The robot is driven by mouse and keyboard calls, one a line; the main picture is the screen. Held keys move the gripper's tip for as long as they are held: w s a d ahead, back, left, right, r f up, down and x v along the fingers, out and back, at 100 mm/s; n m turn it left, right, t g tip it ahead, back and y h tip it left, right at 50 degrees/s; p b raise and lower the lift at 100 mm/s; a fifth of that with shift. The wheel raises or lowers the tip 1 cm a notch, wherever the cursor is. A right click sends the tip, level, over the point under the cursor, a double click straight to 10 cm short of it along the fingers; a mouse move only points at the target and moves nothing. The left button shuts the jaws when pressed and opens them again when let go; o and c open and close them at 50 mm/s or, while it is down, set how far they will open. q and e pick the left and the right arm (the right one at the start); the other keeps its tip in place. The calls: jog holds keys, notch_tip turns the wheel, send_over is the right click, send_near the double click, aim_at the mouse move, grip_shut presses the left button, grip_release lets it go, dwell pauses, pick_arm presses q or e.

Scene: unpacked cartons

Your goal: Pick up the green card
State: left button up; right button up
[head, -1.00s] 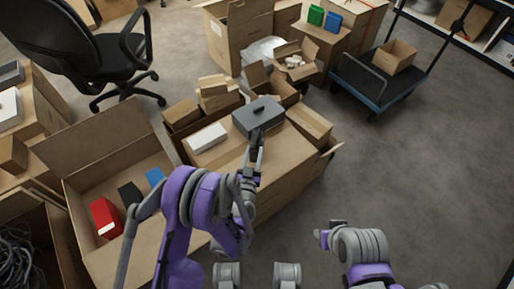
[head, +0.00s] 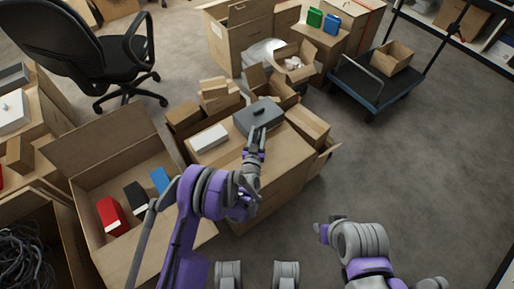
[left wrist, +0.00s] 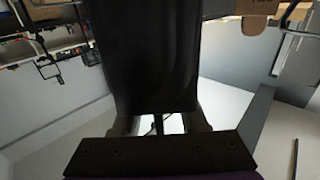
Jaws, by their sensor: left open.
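A small upright green item (head: 314,17), the only green thing I see, stands on a carton at the back, beside a blue one. It is too small to tell whether it is a card. My left gripper (head: 257,134) is open at the near side of a grey case with a handle (head: 262,114), well short of the green item. I cannot tell whether it touches the case. In the left wrist view a broad dark shape fills the middle, and no green thing shows.
The grey case and a white box (head: 209,138) lie on a large carton (head: 270,165) in front of me. An open carton (head: 83,185) at left holds red, black and blue items. A cart (head: 352,84) stands at right. The floor (head: 420,170) at right is clear.

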pick_arm(q)
jog(key=shift+w, duration=0.4)
jog(key=shift+c, duration=0.3)
grip_shut()
dwell(0.9)
